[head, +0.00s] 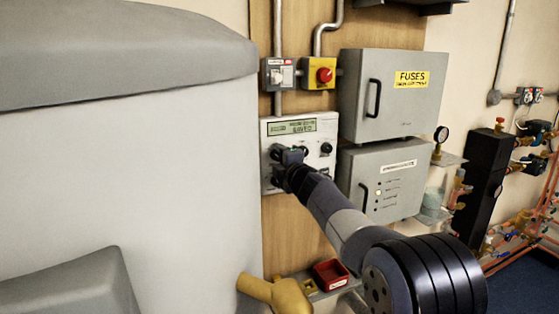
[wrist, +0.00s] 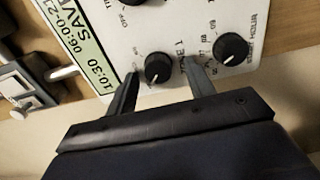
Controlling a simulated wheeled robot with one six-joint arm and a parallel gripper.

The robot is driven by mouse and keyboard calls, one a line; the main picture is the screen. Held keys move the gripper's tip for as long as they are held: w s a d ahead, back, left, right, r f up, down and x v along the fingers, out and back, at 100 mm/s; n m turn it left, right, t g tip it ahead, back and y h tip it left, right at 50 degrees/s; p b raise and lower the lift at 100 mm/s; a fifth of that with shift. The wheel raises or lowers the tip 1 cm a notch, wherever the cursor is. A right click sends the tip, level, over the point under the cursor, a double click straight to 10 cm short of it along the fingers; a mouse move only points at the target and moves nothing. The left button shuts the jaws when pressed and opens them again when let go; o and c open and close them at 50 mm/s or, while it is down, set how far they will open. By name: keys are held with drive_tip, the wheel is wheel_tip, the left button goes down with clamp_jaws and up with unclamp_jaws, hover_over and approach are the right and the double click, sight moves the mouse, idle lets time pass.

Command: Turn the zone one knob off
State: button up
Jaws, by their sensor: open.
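A white control panel (head: 323,127) with a green display (head: 292,127) is on the wooden board in the head view. In the wrist view, a black round knob (wrist: 157,67) has a partly readable label ending in "1" beside it. My gripper (wrist: 161,71) is open, with one finger on each side of this knob. I cannot tell whether the fingers touch it, and its pointer setting is too small to read surely. In the head view my gripper (head: 288,155) covers part of the panel and hides this knob.
A second black knob (wrist: 232,50), labelled start hour, sits just right of my right finger. Another knob (wrist: 131,2) is at the wrist view's top edge. A grey fuse box (head: 392,105) and a lower grey box (head: 397,165) stand right of the panel.

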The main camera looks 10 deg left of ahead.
drive_tip(key=b+v, duration=0.3)
drive_tip(key=v, duration=0.8)
drive_tip(key=shift+b, duration=0.35)
drive_tip(key=shift+w, duration=0.15)
drive_tip(key=p+x, duration=0.3)
drive_tip(key=x, duration=0.7)
drive_tip(key=shift+w+a+p, duration=0.3)
drive_tip(key=shift+p, duration=0.1)
